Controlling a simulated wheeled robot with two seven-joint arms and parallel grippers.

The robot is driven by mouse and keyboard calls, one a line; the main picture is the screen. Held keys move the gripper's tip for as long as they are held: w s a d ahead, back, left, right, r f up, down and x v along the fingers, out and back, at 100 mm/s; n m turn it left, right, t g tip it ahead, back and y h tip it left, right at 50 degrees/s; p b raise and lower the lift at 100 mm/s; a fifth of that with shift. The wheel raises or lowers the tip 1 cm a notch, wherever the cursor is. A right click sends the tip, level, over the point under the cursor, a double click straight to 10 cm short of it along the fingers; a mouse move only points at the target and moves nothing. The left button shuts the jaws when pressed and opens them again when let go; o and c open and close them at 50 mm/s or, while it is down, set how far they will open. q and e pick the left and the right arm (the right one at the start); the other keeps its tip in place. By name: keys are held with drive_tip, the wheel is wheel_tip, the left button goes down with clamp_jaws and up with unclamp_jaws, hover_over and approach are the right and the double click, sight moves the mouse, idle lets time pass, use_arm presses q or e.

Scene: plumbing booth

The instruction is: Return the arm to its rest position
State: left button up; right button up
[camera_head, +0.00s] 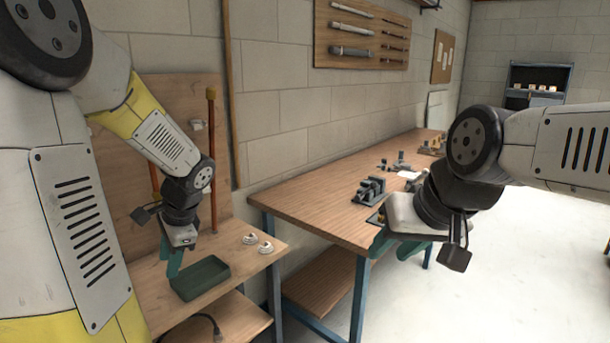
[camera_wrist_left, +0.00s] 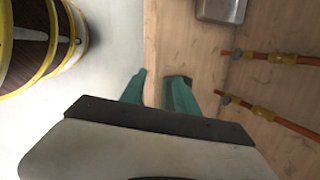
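My left arm reaches down in front of the wooden panel. My left gripper (camera_head: 172,262) hangs above the small wooden bench near the green tray. In the left wrist view its two teal fingers (camera_wrist_left: 158,88) stand apart with nothing between them. My right arm comes in from the right.
The green tray (camera_head: 200,278) and two small white fittings (camera_head: 258,244) are on the small bench. Copper pipes (camera_head: 212,160) run up the panel. The long workbench (camera_head: 310,208) carries a dark fixture (camera_head: 369,191) and other parts. Open floor (camera_head: 510,270) lies to the right.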

use_arm(q)
drive_tip(key=s+d+r+n+t+h, duration=0.2)
drive_tip(key=s+d+r+n+h, duration=0.1)
drive_tip(key=s+d+r, duration=0.3)
drive_tip(key=s+d+r+n+t+h, duration=0.2)
drive_tip(key=s+d+r+n, duration=0.3)
drive_tip(key=d, duration=0.5)
drive_tip(key=shift+s+r+n+t+h, duration=0.4)
drive_tip(key=shift+s+n+h, duration=0.2)
drive_tip(key=shift+n+h, duration=0.15)
